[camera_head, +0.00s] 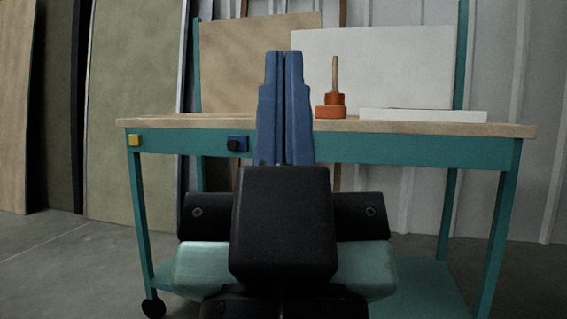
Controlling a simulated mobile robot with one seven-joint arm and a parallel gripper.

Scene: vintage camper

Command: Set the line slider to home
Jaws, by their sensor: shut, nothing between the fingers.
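My gripper (284,62) is in the middle of the view with its two blue fingers closed together and nothing between them. It points away from me, in front of the workbench in the picture. On the teal front rail of the bench, left of my gripper, is a small black block (233,145) against a blue patch (243,142); this looks like the line slider. A yellow square (134,140) sits at the left end of the same rail. My fingers appear to the right of the black block, apart from it. My arm hides part of the rail.
The workbench (430,126) has a wooden top and teal legs. On it stand an orange stepped piece (331,110) with a wooden peg and a low white slab (423,115). Boards lean behind. The floor (60,265) at the left is clear.

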